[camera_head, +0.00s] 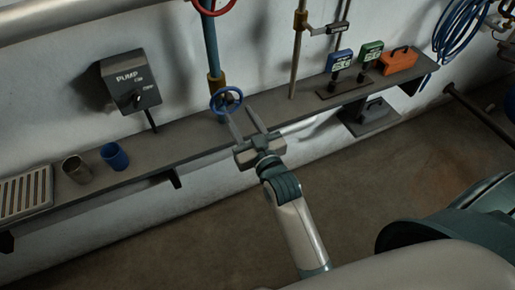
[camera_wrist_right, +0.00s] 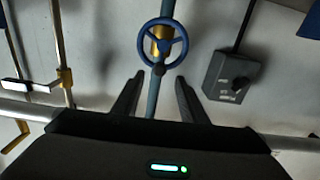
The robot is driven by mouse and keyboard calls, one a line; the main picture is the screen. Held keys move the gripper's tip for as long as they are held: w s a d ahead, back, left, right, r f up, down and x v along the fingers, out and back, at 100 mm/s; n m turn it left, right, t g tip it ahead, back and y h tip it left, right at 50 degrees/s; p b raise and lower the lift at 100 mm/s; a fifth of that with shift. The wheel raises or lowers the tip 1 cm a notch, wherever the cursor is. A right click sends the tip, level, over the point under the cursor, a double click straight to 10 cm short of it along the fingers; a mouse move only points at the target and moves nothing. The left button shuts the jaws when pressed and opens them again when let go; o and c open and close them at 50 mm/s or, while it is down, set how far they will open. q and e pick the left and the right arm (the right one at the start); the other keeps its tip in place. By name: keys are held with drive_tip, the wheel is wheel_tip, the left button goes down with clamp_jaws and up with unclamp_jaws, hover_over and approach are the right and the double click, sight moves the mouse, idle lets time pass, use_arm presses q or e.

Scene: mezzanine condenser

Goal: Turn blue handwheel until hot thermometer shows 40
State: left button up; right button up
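The blue handwheel (camera_head: 227,100) sits on a vertical blue pipe with a brass fitting, just above the wall shelf. In the right wrist view the handwheel (camera_wrist_right: 161,43) is a spoked ring ahead of the fingers, slightly above their tips. My right gripper (camera_head: 240,111) is open and empty, its two fingers apart and pointing toward the wheel. In the wrist view the right gripper (camera_wrist_right: 160,76) shows a clear gap between its fingers. Small blue (camera_head: 340,61) and green (camera_head: 371,51) meters stand on the shelf; their readings are too small to read. My left gripper is not seen.
The grey shelf (camera_head: 190,143) carries a blue cup (camera_head: 114,156), a metal cup (camera_head: 76,169) and an orange box (camera_head: 399,60). A pump switch box (camera_head: 130,83) is on the wall left of the wheel. A red handwheel (camera_head: 213,4) is above. Floor before the shelf is clear.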

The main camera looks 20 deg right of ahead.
drive_tip(key=s+b, duration=0.3)
drive_tip(key=s, duration=0.8)
drive_tip(key=shift+d, duration=0.15)
drive_tip(key=a+f+n+g+y+b, duration=0.1)
drive_tip(key=a+f+g, duration=0.1)
drive_tip(key=f, duration=1.1)
drive_tip(key=a+f+g, duration=0.1)
drive_tip(key=f+g, duration=0.2)
drive_tip(key=f, duration=1.1)
drive_tip(key=s+f+g+b, duration=0.15)
drive_tip(key=s+f, duration=0.25)
drive_tip(key=f, duration=0.6)
drive_tip(key=s+f+g, duration=0.2)
drive_tip(key=s+f, duration=0.1)
drive_tip(key=f, duration=0.6)
drive_tip(key=s+d+f+g, duration=0.3)
drive_tip(key=s+f+g, duration=0.1)
drive_tip(key=s+f, duration=1.05)
drive_tip(key=s+d+f+g, duration=0.2)
drive_tip(key=s+f, duration=0.3)
drive_tip(key=s, duration=0.4)
drive_tip(key=s+d+f+g+h+b, duration=0.1)
drive_tip(key=s+d+f, duration=0.4)
drive_tip(key=s, duration=0.5)
drive_tip(key=shift+d+f+n+g+h+b, duration=0.2)
drive_tip(key=shift+f+n+g+h+b, duration=0.15)
drive_tip(key=shift+f+g, duration=0.45)
